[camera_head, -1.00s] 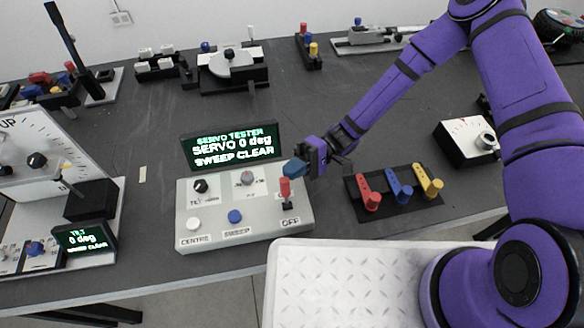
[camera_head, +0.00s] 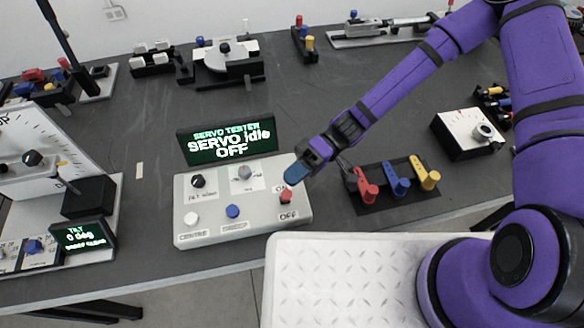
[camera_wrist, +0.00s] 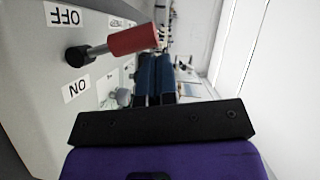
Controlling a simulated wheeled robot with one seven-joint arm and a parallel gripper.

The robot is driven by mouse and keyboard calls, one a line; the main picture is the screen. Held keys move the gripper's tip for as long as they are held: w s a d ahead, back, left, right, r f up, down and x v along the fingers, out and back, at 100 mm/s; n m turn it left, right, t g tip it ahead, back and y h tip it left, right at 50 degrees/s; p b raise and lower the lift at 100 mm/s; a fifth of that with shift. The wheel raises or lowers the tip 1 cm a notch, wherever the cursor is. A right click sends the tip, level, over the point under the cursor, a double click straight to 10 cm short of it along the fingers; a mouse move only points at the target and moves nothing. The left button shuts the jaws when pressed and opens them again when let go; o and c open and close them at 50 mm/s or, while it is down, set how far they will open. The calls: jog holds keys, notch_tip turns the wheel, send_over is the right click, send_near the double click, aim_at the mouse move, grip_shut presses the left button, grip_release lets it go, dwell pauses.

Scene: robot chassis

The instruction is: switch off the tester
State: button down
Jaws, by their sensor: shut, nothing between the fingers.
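The servo tester (camera_head: 244,232) is a light grey box on the dark table, with a tilted display (camera_head: 231,143) behind it reading "SERVO TESTER, SERVO idle, OFF". Its red-capped toggle lever (camera_head: 286,196) sits at the right end between the ON and OFF labels, leaning toward OFF. In the wrist view the red lever (camera_wrist: 132,40) sticks out from its black base, with the OFF label (camera_wrist: 66,15) and ON label (camera_wrist: 75,88) beside it. My gripper (camera_head: 294,174) is shut and empty, just behind the lever; its blue fingers also show in the wrist view (camera_wrist: 155,75).
A rack with red, blue and yellow levers (camera_head: 397,200) stands right of the tester. A dial box (camera_head: 460,137) is farther right. A tilt panel with a small display (camera_head: 82,236) is at the left. A white textured tray surface (camera_head: 350,285) is in front.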

jog(key=shift+s+d, duration=0.15)
jog(key=shift+s, duration=0.45)
dwell(0.3)
jog(key=w+a+r+v, duration=0.1)
jog(key=a+v, duration=0.1)
jog(key=v, duration=1.1)
jog(key=shift+w+r, duration=0.2)
jog(key=shift+w, duration=0.1)
